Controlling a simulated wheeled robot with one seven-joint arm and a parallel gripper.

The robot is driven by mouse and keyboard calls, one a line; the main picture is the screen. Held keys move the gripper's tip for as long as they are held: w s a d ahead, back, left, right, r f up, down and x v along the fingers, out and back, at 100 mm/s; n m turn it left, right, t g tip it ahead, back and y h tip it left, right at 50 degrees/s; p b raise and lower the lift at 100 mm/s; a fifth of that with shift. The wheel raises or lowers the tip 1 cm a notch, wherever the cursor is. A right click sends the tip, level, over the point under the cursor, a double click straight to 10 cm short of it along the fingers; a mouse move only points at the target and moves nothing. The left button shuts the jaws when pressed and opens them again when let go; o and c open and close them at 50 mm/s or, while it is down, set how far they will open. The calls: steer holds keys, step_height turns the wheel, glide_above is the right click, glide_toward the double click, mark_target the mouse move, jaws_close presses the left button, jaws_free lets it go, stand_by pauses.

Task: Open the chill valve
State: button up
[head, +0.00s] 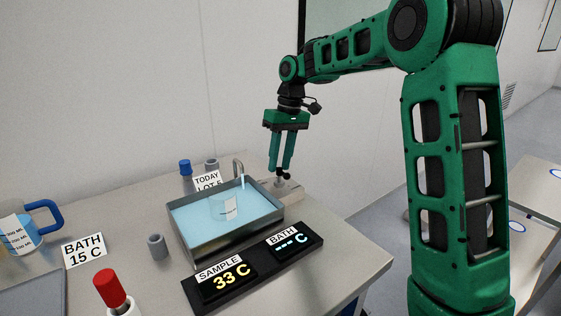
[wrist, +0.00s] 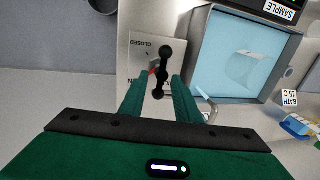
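The chill valve has a black lever with knobbed ends (wrist: 162,70) on a pale plate (wrist: 138,28) beside the bath. The plate reads CLOSED near the lever's far end; a second label is partly hidden by a finger. A small red mark shows beside the lever. My gripper (wrist: 163,78) is open, with one finger on each side of the lever and gaps visible. In the head view my gripper (head: 281,172) points down at the plate, and its fingers partly hide the valve. The bath (head: 262,219) is a metal basin of blue water with a beaker in it.
A display (head: 252,268) in front reads SAMPLE 33 C and BATH dashes. A curved spout (head: 238,167) stands at the bath's back edge. A BATH 15 C card (head: 84,250), a blue-handled jug (head: 22,236), a grey cup (head: 157,246) and a red-capped item (head: 110,288) stand left.

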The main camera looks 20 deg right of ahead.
step_height(320, 180, up, 10)
steer(key=d, duration=0.2)
steer(key=shift+w+r, duration=0.25)
steer(key=shift+w, duration=0.15)
